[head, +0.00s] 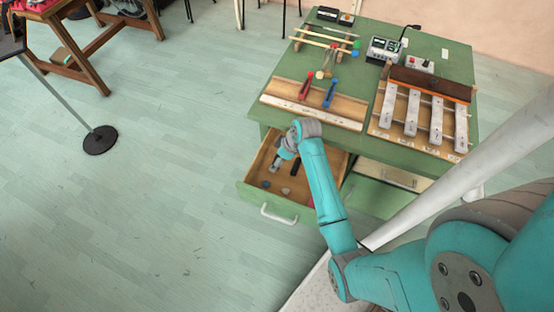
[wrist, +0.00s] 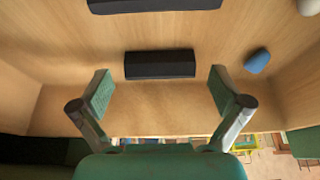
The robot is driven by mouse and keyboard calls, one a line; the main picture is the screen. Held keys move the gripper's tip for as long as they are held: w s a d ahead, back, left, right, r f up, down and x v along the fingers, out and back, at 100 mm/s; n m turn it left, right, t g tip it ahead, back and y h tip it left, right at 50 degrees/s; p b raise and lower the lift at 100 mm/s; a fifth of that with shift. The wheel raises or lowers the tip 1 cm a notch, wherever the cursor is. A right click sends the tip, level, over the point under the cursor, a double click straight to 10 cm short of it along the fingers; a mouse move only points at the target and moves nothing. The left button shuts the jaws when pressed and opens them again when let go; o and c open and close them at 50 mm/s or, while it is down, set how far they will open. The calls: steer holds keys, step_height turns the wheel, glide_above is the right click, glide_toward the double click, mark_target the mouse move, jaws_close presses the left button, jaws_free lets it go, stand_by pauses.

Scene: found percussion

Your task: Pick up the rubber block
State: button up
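A black rectangular block (wrist: 160,64), which looks like the rubber block, lies on the wooden floor of the open drawer (head: 262,195). In the wrist view it sits just beyond and between my fingertips, with a gap on each side. My gripper (wrist: 160,90) is open and empty, its green-padded fingers spread wider than the block. In the head view, my wrist hangs over the drawer and hides part of its inside. A second, longer dark bar (wrist: 155,5) lies farther off, cut by the top edge of the wrist view.
A blue lump (wrist: 257,61) lies right of the block, and a pale rounded item (wrist: 308,6) sits in the upper right corner. The drawer walls stand close around. Above is the green table top (head: 453,60) with chime bars (head: 436,121) and a wooden board (head: 315,115).

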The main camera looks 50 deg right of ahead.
steer(key=c, duration=1.1)
steer(key=shift+o, duration=0.2)
